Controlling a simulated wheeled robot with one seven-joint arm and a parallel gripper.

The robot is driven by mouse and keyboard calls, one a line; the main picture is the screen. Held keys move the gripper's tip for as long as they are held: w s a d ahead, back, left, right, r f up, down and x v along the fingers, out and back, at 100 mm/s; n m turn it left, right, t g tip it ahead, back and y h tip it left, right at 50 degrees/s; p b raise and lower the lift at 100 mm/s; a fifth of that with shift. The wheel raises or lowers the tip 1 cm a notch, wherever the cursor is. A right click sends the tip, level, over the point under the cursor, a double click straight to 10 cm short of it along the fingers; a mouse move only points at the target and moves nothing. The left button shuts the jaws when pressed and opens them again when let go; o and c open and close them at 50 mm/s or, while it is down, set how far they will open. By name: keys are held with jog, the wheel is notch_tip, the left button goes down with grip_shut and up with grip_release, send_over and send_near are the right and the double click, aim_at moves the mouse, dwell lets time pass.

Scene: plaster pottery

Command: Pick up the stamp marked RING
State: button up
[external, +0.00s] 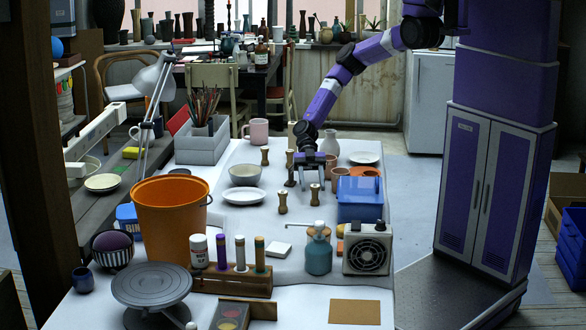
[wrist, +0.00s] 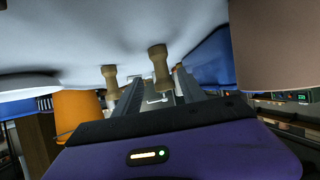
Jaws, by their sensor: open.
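Several small wooden stamps with waisted handles stand upright on the pale tabletop. One stamp (external: 315,195) is just below and in front of my gripper (external: 311,183), and another stamp (external: 282,203) is to its front left. More stamps (external: 265,156) stand behind and to the left. No marking is readable, so I cannot tell which one says RING. My gripper is open, pointing down, with nothing held. In the wrist view, one stamp (wrist: 158,66) shows between the gripper's fingers (wrist: 158,92), seemingly beyond the tips; another stamp (wrist: 109,76) is outside the left finger.
A blue box (external: 360,198) and terracotta cups (external: 336,178) stand close to the right of my gripper. A white plate (external: 244,197) and a bowl (external: 245,174) are to the left. An orange bucket (external: 171,220) and a teal bottle (external: 318,252) stand nearer the front.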

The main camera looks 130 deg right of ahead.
aim_at(315, 196)
jog(key=p+x, duration=0.1)
jog(key=x, duration=0.6)
jog(key=shift+s+a+f+p, duration=0.1)
jog(key=shift+a+f+p, duration=0.05)
jog(key=shift+p, duration=0.2)
grip_shut()
